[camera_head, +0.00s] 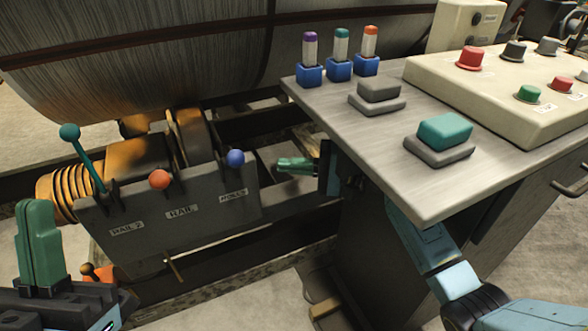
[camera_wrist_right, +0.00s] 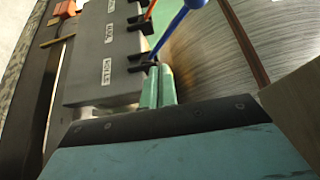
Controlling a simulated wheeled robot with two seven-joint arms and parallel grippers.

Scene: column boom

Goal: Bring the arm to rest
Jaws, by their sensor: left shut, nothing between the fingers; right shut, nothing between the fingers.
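My left gripper (camera_head: 40,240) stands at the lower left of the head view, its green fingers pointing up and together, with nothing between them. My right arm (camera_head: 430,250) passes beneath the table. The right gripper (camera_head: 296,166) shows past the table's left edge, its green fingers pointing left, shut and empty. In the right wrist view its fingers (camera_wrist_right: 160,85) are together, close to the base of the blue lever (camera_wrist_right: 180,22). I cannot tell if they touch it. In the head view the blue knob (camera_head: 235,158) is left of the fingertips.
A grey lever box (camera_head: 190,215) also carries an orange-knobbed lever (camera_head: 159,180) and a teal lever (camera_head: 85,155). The metal table (camera_head: 330,110) holds colored-capped posts, a grey button (camera_head: 378,92), a teal button (camera_head: 444,133) and a cream control panel (camera_head: 480,85). A large metal drum (camera_head: 150,60) lies behind.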

